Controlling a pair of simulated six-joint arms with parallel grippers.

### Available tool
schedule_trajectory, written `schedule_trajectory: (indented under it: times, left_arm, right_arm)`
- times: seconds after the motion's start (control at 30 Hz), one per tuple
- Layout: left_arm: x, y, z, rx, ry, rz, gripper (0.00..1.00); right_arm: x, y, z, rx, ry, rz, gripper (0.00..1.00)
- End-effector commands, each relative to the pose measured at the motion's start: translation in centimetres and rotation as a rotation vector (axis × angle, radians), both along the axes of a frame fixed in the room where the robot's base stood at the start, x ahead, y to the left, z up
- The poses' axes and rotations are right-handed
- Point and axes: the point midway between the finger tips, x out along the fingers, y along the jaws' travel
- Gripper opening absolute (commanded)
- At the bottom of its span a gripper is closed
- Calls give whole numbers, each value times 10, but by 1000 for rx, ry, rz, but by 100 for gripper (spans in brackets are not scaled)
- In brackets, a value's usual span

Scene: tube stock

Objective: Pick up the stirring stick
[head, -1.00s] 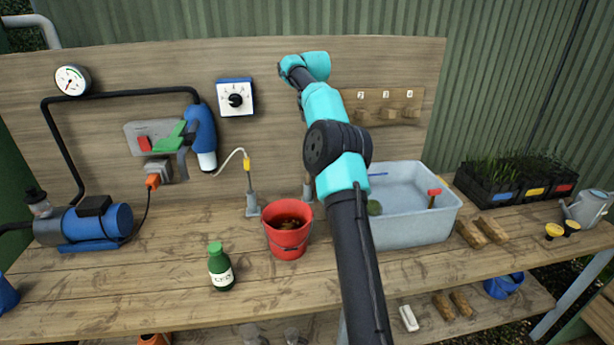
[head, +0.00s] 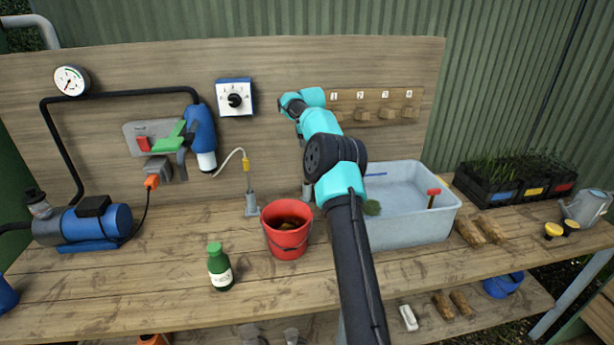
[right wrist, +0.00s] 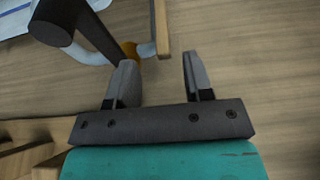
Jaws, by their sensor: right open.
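A thin wooden strip (right wrist: 161,28), which looks like the stirring stick, shows end-on at the top of the right wrist view, against the wooden back board. My right gripper (right wrist: 157,72) is open and empty. Its two fingers point toward the strip, which lies just beyond the fingertips and between them sideways, apart from both. In the head view my right arm reaches up to the back board and hides its own fingers and the stick. My left gripper is in neither view.
A dark rod (right wrist: 62,22) and an orange-brown piece (right wrist: 131,49) sit left of the strip. Below the arm are a red bucket (head: 287,243) and a grey basin (head: 412,236). A numbered peg rack (head: 372,98) is right of the arm; a dial box (head: 235,108) is left.

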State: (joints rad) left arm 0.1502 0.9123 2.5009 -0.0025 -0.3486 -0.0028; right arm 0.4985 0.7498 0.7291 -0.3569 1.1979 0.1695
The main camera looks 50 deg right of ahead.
Motion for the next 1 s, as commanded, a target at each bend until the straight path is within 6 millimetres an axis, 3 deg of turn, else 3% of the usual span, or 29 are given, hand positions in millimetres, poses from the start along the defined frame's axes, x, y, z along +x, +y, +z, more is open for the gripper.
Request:
schedule_trajectory:
  times: [0.27, 0.7, 1.0]
  left_arm:
    - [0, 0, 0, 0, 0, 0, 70]
    - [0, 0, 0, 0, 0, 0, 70]
    - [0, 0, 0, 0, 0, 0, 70]
  right_arm:
    - [0, 0, -1, 0, 0, 0, 47]
    - [12, -5, -47, 0, 0, 0, 47]
    - [13, -6, -50, 0, -1, 0, 47]
